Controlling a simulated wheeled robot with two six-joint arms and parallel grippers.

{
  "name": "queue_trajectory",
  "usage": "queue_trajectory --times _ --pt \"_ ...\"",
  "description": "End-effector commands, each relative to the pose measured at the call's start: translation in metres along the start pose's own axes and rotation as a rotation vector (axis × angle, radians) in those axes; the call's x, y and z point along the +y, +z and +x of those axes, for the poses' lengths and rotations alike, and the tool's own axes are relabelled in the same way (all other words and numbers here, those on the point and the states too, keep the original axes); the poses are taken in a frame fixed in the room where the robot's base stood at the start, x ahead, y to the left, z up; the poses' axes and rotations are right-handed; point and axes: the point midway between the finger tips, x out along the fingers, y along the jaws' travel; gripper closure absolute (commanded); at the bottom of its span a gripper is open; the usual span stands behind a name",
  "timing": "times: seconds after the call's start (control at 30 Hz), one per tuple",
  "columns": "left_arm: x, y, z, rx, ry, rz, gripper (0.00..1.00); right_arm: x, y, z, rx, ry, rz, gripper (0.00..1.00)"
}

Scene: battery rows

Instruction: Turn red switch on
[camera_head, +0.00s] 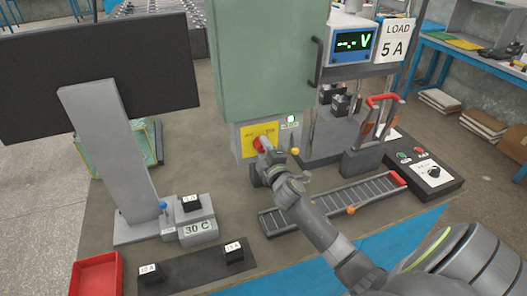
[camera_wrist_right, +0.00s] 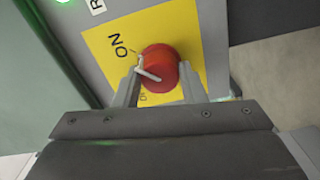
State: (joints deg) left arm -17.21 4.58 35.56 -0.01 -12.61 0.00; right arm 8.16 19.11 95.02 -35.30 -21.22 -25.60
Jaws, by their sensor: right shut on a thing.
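The red switch (camera_head: 258,144) is a round knob on a yellow plate (camera_head: 246,134) on the front of the grey-green cabinet. In the right wrist view the red switch (camera_wrist_right: 168,62) carries a white pointer line, angled toward the side with the "ON" print (camera_wrist_right: 118,46). Another word on the plate is partly hidden. My right gripper (camera_head: 262,150) reaches the switch from the front. In the right wrist view my right gripper (camera_wrist_right: 160,84) has a finger on either side of the knob and is shut on it. My left gripper is not in view.
A monitor (camera_head: 100,75) on a grey stand is at the left. A red tray (camera_head: 98,277) lies at the front left. A slide rail (camera_head: 335,202) and a control box (camera_head: 428,172) are right of my arm. A voltmeter (camera_head: 352,42) stands behind.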

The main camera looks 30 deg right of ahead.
Motion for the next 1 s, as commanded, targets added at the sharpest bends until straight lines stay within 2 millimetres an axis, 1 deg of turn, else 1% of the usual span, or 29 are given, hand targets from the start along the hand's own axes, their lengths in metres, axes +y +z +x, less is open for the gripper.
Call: queue_trajectory --times 0.03,0.47,0.5,0.63,0.9,1.0 --pt "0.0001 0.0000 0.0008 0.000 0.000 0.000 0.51 -0.0024 0.0010 -0.0006 -0.002 -0.004 0.007 0.85" --pt "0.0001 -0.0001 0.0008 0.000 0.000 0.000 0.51 -0.0024 0.0010 -0.0006 -0.003 -0.005 0.015 0.85" --pt "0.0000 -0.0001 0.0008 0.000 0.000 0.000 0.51 -0.0024 0.0010 -0.0006 -0.003 -0.005 0.015 0.57" --pt "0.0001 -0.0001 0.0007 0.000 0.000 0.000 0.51 -0.0017 0.0007 -0.0004 -0.002 -0.004 0.014 0.41" --pt "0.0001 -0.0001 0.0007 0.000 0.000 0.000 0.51 -0.0007 0.0004 -0.0005 -0.001 -0.002 0.012 0.41" --pt "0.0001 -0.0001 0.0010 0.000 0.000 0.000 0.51 -0.0011 0.0005 -0.0043 -0.001 -0.002 0.012 0.41"
